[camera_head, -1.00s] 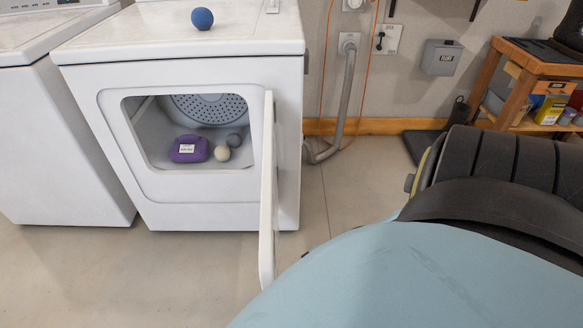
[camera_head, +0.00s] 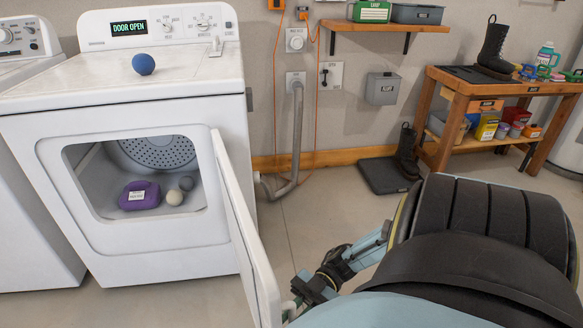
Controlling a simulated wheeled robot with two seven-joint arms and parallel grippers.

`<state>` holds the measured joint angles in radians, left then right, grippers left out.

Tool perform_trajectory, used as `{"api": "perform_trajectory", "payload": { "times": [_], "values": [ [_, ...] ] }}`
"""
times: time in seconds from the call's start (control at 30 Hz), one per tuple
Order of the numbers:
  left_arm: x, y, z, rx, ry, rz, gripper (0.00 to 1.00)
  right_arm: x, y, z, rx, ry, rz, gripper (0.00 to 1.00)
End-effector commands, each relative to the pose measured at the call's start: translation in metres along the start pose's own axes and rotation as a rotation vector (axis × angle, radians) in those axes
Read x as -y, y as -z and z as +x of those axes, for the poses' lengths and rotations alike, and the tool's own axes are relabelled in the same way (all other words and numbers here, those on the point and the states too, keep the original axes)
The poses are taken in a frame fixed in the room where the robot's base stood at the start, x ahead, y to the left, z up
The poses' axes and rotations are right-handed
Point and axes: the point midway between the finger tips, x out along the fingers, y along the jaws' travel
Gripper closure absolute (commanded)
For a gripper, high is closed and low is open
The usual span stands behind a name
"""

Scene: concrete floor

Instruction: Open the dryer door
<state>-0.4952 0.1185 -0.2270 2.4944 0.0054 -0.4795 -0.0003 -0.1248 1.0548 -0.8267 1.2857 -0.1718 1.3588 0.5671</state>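The white dryer (camera_head: 215,115) stands at the left, and its display (camera_head: 129,28) reads "DOOR OPEN". Its door (camera_head: 243,232) is swung out wide on the right side of the opening, with its lower end at the bottom of the picture. Inside the drum lie a purple case (camera_head: 139,196), a pale ball (camera_head: 174,197) and a grey ball (camera_head: 187,183). My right gripper (camera_head: 297,303) is at the outer face of the door, low down. Its fingertips are partly hidden, so I cannot tell whether it holds anything. My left gripper is out of view.
A blue ball (camera_head: 144,64) sits on the dryer top. A second white machine (camera_head: 30,230) stands to the left. A dark mat (camera_head: 385,176) lies by the wall. Floor is clear before the bench.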

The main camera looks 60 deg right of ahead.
Motion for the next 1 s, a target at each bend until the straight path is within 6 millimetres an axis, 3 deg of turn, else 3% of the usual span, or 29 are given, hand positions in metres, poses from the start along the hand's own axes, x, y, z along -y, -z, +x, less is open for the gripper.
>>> {"api": "perform_trajectory", "payload": {
  "times": [0.13,0.17,0.2,0.57,0.83,1.0],
  "values": [
    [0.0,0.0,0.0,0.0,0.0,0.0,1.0,0.001,-0.001,-0.001,0.004,-0.001,0.002,1.0],
    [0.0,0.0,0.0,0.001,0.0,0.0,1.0,0.001,-0.001,-0.001,0.004,-0.001,0.002,0.82],
    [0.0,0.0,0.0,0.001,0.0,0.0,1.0,0.0,-0.001,0.0,0.004,-0.001,0.002,0.79],
    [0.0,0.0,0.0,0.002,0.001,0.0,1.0,-0.001,-0.001,-0.007,0.004,-0.002,0.0,0.79],
    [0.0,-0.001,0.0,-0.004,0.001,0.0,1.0,-0.001,-0.001,-0.059,0.008,-0.004,0.0,0.79],
    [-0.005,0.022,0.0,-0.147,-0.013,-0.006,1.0,-0.001,-0.003,-0.097,0.007,-0.004,0.0,0.79]
  ]
}}
